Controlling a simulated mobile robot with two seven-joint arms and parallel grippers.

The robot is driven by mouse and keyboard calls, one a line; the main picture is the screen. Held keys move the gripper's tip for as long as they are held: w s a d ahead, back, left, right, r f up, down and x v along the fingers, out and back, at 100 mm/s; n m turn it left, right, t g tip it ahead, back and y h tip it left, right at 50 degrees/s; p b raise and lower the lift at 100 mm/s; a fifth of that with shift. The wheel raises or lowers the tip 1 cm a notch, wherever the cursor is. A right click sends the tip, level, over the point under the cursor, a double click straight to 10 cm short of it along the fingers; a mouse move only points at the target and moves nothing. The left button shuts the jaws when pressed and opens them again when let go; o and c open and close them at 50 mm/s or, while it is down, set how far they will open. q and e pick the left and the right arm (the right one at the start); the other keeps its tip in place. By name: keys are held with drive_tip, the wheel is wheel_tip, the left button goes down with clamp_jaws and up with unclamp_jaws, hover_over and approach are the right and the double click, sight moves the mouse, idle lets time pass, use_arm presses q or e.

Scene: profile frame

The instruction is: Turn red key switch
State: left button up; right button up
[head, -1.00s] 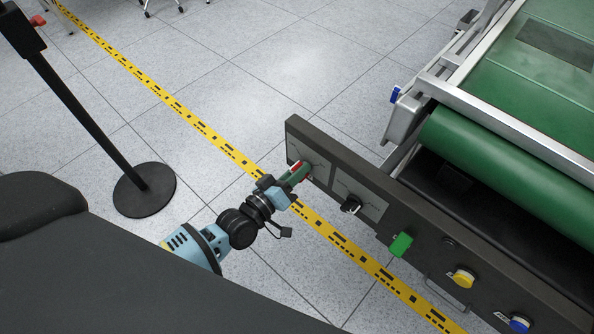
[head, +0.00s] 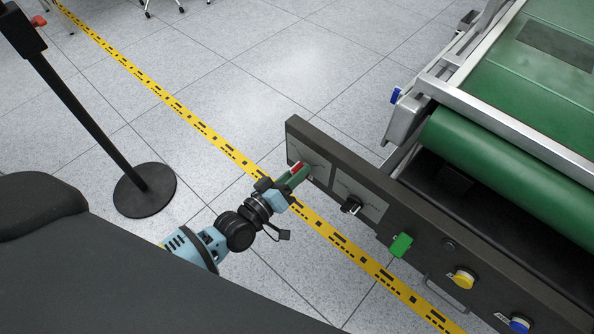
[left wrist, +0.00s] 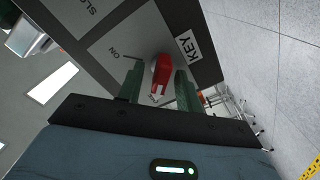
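The red key switch (left wrist: 161,74) is on a grey plate of the dark control panel, beside the labels "KEY" and "ON" in the left wrist view. In the head view, only a bit of its red (head: 296,167) shows by my fingertips. My left gripper (head: 293,176) is at the far left end of the panel. In the left wrist view, its two green fingers (left wrist: 160,88) stand on either side of the red key, with a visible gap at the left finger. The gripper looks open around the key. My right gripper is not in view.
Along the panel (head: 430,225) are a black knob (head: 351,204), a green switch (head: 401,245), a yellow button (head: 464,279) and a blue button (head: 520,325). A green conveyor (head: 510,165) is behind it. A black post (head: 145,190) stands at left on open floor.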

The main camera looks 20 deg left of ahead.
use_arm(q)
drive_tip(key=v, duration=0.7)
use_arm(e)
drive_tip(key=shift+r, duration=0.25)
